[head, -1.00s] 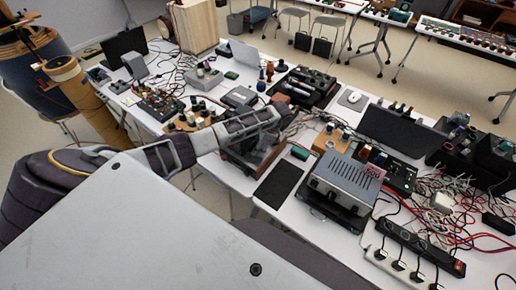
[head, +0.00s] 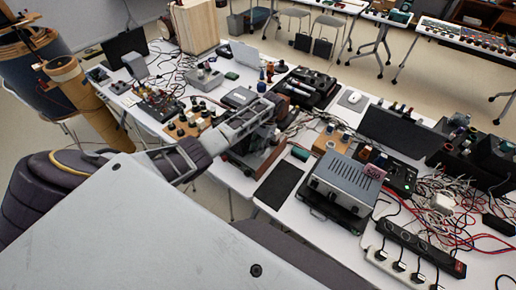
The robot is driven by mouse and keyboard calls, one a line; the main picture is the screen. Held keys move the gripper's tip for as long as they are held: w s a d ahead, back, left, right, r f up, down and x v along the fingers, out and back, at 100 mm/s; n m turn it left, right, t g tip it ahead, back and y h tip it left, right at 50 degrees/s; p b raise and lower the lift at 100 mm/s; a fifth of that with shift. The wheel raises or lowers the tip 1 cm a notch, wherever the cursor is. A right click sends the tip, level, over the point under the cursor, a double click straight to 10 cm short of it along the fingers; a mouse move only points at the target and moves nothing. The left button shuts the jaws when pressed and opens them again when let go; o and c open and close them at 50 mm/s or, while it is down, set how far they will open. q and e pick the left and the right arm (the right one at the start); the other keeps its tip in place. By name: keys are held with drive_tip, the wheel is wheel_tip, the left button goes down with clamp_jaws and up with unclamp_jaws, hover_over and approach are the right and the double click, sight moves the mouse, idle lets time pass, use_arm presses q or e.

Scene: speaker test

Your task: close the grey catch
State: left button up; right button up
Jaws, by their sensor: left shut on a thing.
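My left arm reaches in from the left over the near table. My left gripper (head: 283,106) is at the upper side of a dark device with a reddish-brown base (head: 240,165). The gripper is shut on a small part there, which appears to be the grey catch. The hand and its fingers largely hide that part, so the catch's shape and position cannot be made out. My right gripper is not in view.
A grey metal box (head: 345,182) and a black pad (head: 278,185) stand right of the device. Knobbed boards (head: 190,122) lie to its left. A power strip (head: 425,248) and tangled cables (head: 440,205) crowd the right side. The table is cluttered.

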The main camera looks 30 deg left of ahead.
use_arm(q)
drive_tip(key=shift+w+r, duration=0.1)
idle(0.4)
drive_tip(key=o, duration=1)
drive_tip(key=shift+v, duration=4)
drive_tip(key=shift+d, duration=0.1)
